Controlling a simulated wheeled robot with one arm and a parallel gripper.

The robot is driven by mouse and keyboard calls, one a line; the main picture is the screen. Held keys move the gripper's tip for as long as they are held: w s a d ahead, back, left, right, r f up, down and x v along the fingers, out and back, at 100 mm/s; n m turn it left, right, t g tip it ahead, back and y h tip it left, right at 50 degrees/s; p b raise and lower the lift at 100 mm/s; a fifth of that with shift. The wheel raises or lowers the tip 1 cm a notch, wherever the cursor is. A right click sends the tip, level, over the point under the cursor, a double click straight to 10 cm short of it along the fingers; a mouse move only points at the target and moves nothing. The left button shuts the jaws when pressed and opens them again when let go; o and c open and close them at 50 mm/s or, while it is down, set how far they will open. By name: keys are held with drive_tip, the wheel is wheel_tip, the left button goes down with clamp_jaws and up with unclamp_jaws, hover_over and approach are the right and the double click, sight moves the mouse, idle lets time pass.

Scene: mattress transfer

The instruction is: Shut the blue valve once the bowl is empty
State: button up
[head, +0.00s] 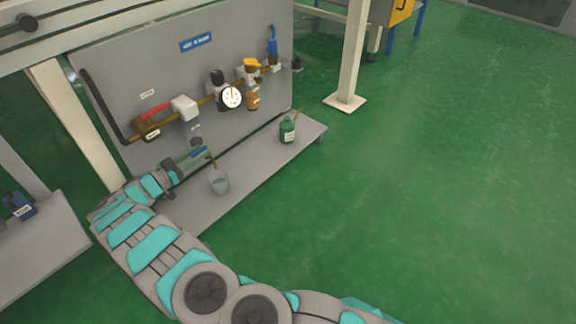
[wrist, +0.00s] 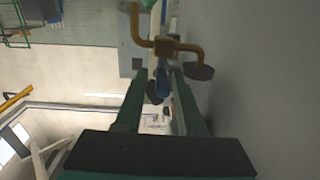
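In the wrist view the blue handle (wrist: 162,84) lies between my two fingers, just in front of a brass pipe fitting (wrist: 166,47). My gripper (wrist: 158,75) looks open around it, with gaps at the sides; contact is not clear. A small grey bowl or bucket (head: 219,183) stands on the shelf below the spout. Whether liquid is in it is too small to tell. The valve's exact angle is partly hidden by my gripper.
The panel (head: 130,80) carries a brass pipe with a red handle (head: 154,111), a dial gauge (head: 231,97), a yellow-topped valve (head: 250,65) and another blue part (head: 272,42). The green floor at right is clear.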

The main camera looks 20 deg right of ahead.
drive_tip(key=shift+s+a+n+t+y, duration=0.15)
drive_tip(key=shift+a+n+t+y, duration=0.05)
drive_tip(key=shift+n+t+y, duration=0.25)
